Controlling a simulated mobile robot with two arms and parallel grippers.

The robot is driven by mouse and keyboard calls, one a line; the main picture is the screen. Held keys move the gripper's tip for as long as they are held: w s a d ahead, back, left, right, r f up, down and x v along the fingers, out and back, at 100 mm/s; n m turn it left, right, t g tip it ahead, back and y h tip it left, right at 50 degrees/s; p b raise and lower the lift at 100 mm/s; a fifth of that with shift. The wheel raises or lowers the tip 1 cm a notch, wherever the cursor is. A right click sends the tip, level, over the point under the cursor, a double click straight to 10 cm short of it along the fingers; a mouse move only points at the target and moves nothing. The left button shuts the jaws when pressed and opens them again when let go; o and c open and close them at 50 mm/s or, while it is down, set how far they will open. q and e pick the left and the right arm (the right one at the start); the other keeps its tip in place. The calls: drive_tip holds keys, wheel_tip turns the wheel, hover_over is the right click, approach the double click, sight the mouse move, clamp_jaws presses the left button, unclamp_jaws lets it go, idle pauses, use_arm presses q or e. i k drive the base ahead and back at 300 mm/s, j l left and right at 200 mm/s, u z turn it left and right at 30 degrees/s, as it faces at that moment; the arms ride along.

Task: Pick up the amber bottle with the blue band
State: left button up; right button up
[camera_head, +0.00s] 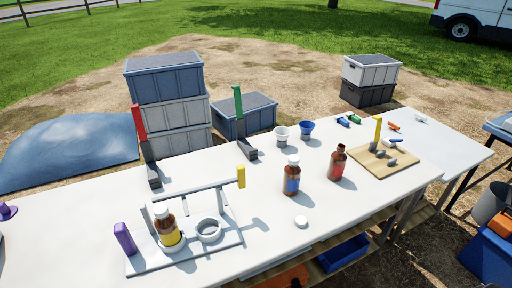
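The amber bottle with the blue band (291,184) stands upright on the white table, right of the middle of the head view. It has a white cap on top. A second amber bottle, with a red band (337,166), stands to its right and shows no white cap. A third amber bottle, with a yellow band (168,233), sits in a ring of the white stand at the left front. A white round cap (301,222) lies on the table in front of the blue-band bottle. Neither of my grippers shows in this view.
A white stand (210,257) with a yellow-ended bar is left of the blue-band bottle. White (281,134) and blue (306,129) cups stand behind it. A wooden board (362,164) is at right. Red-topped (140,125) and green-topped (238,102) uprights stand along the back edge.

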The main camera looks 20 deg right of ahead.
sight(292, 175)
drive_tip(key=z, duration=0.5)
drive_tip(key=l+z, duration=0.15)
drive_tip(key=z, duration=0.85)
drive_tip(key=i+l+z, duration=0.15)
drive_tip(key=l, duration=0.2)
drive_tip(key=i, duration=0.05)
